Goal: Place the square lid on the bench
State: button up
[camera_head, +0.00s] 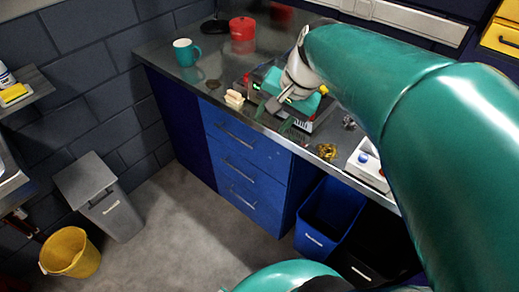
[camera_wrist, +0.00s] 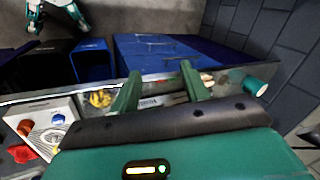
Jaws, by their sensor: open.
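My gripper (camera_head: 279,114) is over the bench (camera_head: 172,62), near its front edge. In the wrist view its two green fingers (camera_wrist: 160,72) stand apart, with nothing held between them. A dark flat item with a pale label (camera_wrist: 150,102) shows behind and between the fingers. A dark flat case (camera_head: 318,118) lies under the gripper in the head view, mostly hidden by it. I cannot make out a separate square lid on the bench. A grey bin (camera_head: 117,213) on the floor at the left has a flat, squarish grey top (camera_head: 86,174).
A teal mug (camera_head: 186,53), red canister (camera_head: 242,36), pale blocks (camera_head: 234,99), yellow coil (camera_head: 326,151) and white box with knobs (camera_head: 366,166) occupy the bench. Blue drawers (camera_head: 240,150), a blue bin (camera_head: 328,215) and yellow bucket (camera_head: 70,253) are below. The middle floor is clear.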

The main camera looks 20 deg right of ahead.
jog(key=s+a+f+n+t+h, duration=0.1)
jog(key=s+a+n+h, duration=0.1)
jog(key=s+a+n, duration=0.4)
jog(key=shift+s+f+n+t+h, duration=0.3)
jog(key=shift+s+f+n+t, duration=0.1)
jog(key=shift+s+n, duration=1.15)
